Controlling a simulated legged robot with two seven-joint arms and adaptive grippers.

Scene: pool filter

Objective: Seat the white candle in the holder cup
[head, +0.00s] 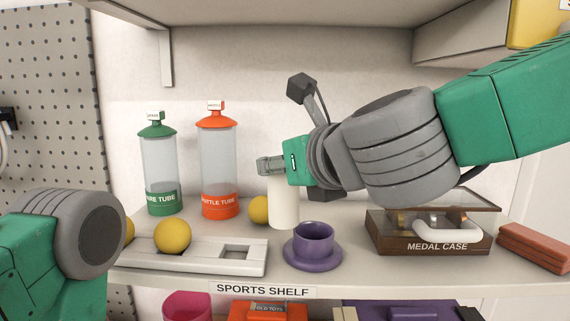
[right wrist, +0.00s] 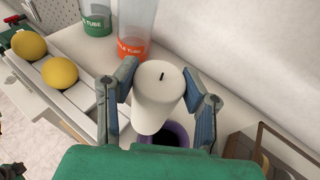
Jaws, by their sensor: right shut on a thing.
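The white candle (head: 284,204) hangs upright below my right gripper (head: 272,167), above and slightly left of the purple holder cup (head: 313,242). In the right wrist view, the candle (right wrist: 158,92) with its dark wick stands between the two fingers of my right gripper (right wrist: 160,95), which is shut on it. The cup (right wrist: 175,134) shows partly behind the candle's lower end there. The cup stands on a purple saucer base on the shelf. My left arm shows at the lower left of the head view, but its gripper is out of view.
A white tray (head: 245,268) with yellow balls (head: 172,236) lies left of the cup. A green tube (head: 160,175) and an orange tube (head: 217,175) stand behind. A medal case (head: 428,243) and a red-brown block (head: 535,247) are at right. The shelf edge is in front.

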